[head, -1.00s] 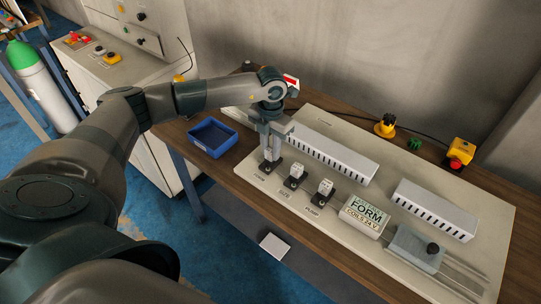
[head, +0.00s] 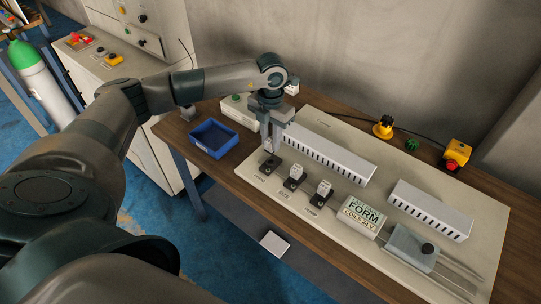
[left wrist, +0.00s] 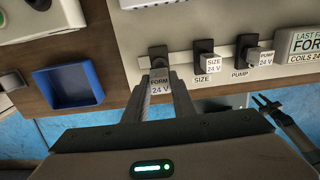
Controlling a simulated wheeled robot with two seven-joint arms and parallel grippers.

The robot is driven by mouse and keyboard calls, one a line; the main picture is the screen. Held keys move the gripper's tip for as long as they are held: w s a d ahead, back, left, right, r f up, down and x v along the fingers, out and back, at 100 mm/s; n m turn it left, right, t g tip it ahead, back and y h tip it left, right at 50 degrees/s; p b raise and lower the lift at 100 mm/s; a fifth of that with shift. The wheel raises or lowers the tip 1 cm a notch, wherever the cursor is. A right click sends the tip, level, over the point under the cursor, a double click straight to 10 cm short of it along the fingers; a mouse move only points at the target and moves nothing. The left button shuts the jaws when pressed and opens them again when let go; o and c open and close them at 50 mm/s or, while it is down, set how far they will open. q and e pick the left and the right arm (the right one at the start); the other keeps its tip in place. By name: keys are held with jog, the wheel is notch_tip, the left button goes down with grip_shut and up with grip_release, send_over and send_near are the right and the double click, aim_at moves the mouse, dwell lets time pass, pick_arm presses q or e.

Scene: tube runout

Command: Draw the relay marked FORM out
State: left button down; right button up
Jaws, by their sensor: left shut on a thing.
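My left gripper (head: 269,147) is shut on the relay marked FORM 24 V (left wrist: 161,82), a small pale block between its fingertips in the left wrist view. The relay sits raised above its black socket (head: 271,164), the leftmost in the row; in the head view the fingers mostly hide it. Beside it, the SIZE relay (head: 297,173) and the PUMP relay (head: 323,189) sit in their own black sockets. A dark pronged part at the right of the left wrist view looks like my right gripper (left wrist: 267,103); its jaw state is unclear.
A blue tray (head: 213,138) stands left of the pale panel (head: 460,205), on the wooden bench. A box reading FORM, COILS 24 V (head: 362,217) and a grey block with a black knob (head: 413,247) lie to the right. Slotted white ducts (head: 330,154) run behind the relays.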

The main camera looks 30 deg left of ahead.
pick_arm(q)
jog(key=shift+r+p, duration=0.5)
jog(key=shift+r, duration=0.8)
jog(key=shift+d, duration=0.1)
